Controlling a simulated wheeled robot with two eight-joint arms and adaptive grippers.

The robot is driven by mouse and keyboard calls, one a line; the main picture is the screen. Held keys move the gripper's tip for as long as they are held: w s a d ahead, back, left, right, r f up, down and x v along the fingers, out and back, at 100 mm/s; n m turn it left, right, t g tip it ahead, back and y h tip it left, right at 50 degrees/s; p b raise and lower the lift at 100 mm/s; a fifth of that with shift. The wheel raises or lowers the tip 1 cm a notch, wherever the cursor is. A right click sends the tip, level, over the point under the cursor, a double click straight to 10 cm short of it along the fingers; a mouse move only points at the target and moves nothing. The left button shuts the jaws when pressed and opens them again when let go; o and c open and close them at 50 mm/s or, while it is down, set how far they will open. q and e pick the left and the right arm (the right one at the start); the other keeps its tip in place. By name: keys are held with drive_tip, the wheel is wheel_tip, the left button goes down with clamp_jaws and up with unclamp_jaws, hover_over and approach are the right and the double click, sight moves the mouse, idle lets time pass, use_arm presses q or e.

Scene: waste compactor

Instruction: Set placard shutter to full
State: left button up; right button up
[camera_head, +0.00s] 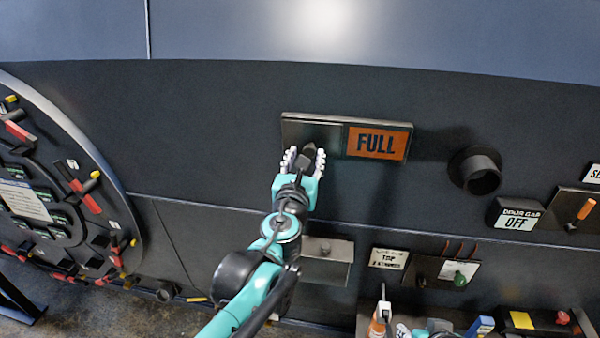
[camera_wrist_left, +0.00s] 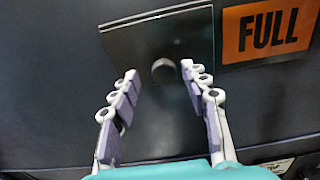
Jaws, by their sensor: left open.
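The placard (camera_head: 377,143) sits on a dark wall panel and shows the word FULL in dark letters on orange; it also shows at the upper right in the left wrist view (camera_wrist_left: 267,30). A dark shutter plate (camera_head: 310,128) covers the left half of the placard frame. In the left wrist view the plate (camera_wrist_left: 130,38) carries a small round knob (camera_wrist_left: 163,69). My left gripper (camera_head: 305,158) is open in front of the plate's lower part. In the left wrist view its fingers (camera_wrist_left: 158,78) stand either side of the knob, apart from it. My right gripper is not in view.
A round dark pipe stub (camera_head: 478,172) sticks out right of the placard. A green-knobbed panel (camera_head: 450,272) is below. A round hatch (camera_head: 50,190) stands at left.

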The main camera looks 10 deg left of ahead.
use_arm(q)
drive_tip(key=s, duration=0.9)
drive_tip(key=shift+w+a, duration=0.1)
drive_tip(key=s+a+f+n+g+y+b, duration=0.15)
drive_tip(key=a+f+n+b, duration=0.25)
drive_tip(key=f+n+b, duration=0.45)
drive_tip(key=s+a+f+n+g+y+b, duration=0.1)
drive_tip(key=s+a+f+n+g+b, duration=0.25)
drive_tip(key=f, duration=0.75)
drive_tip(key=s+a+f+n+g+y+b, duration=0.1)
drive_tip(key=s+a+f+n+y+b, duration=0.1)
drive_tip(key=a+f+n+b, duration=0.55)
drive_tip(key=s+d+f+n+g+h+b, duration=0.1)
drive_tip(key=s+d+f+n+b, duration=0.1)
drive_tip(key=f+n, duration=0.3)
drive_tip(key=s+d+f+n+g+h+b, duration=0.2)
drive_tip(key=s+d+f+n+b, duration=0.1)
drive_tip(key=f, duration=1)
drive_tip(key=s+d+f+n+g+h+b, duration=0.1)
drive_tip(key=s+d+f+n+g+b, duration=0.1)
drive_tip(key=s+f+n+b, duration=0.3)
wheel_tip(320, 180, down, 4)
drive_tip(key=n+b, duration=0.1)
drive_tip(key=n, duration=0.2)
drive_tip(key=shift+d+f, duration=0.15)
drive_tip(key=shift+d, duration=0.2)
drive_tip(key=shift+n+h, duration=0.25)
